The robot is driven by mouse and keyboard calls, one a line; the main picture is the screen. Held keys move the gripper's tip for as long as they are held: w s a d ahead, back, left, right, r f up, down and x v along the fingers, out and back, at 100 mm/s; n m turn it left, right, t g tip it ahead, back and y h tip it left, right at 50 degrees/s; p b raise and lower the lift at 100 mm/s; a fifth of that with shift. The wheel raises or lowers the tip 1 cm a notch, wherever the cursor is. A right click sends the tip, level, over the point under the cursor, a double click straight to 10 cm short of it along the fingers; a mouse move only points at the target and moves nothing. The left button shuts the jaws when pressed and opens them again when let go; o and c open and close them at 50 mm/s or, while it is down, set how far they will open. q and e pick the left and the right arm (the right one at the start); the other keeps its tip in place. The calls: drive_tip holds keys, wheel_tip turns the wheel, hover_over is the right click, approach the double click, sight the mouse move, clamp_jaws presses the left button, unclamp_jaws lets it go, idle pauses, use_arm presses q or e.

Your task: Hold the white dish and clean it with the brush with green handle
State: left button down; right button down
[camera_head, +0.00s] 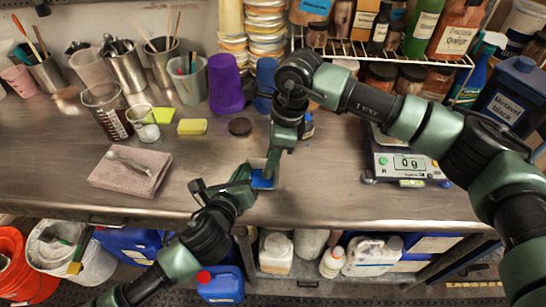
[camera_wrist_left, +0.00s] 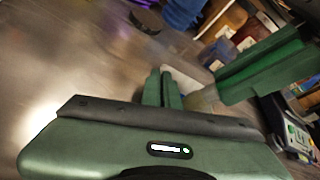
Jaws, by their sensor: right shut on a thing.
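A small pale dish (camera_head: 257,163) with a blue patch (camera_head: 262,180) on it is above the bench's front edge, between my grippers. My right gripper (camera_head: 273,168) reaches down from above and is shut on it, partly hiding it. The dish's pale side (camera_wrist_left: 188,78) also shows in the left wrist view, just beyond my left fingers. My left gripper (camera_head: 248,176) is beside the dish on its left. In the left wrist view its fingers (camera_wrist_left: 162,88) are close together with nothing clear between them. I cannot make out a green-handled brush for certain.
A folded pink cloth (camera_head: 130,175) with a spoon lies to the left. A yellow sponge (camera_head: 192,127), cups and a purple cup (camera_head: 225,85) stand behind. A scale (camera_head: 405,160) is at right. Bottles and buckets are below the bench.

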drive_tip(key=shift+w+a, duration=0.15)
drive_tip(key=shift+w, duration=0.15)
drive_tip(key=shift+w+a, duration=0.25)
drive_tip(key=shift+a, duration=0.3)
drive_tip(key=shift+s+a+r, duration=0.1)
drive_tip(key=shift+s+a, duration=0.25)
drive_tip(key=shift+a, duration=0.3)
drive_tip(key=shift+s+a, duration=0.15)
drive_tip(key=shift+s, duration=0.7)
drive_tip(key=shift+s+d, duration=0.45)
drive_tip(key=shift+d, duration=0.35)
drive_tip(key=shift+w+d, duration=0.3)
drive_tip(key=shift+d, duration=0.3)
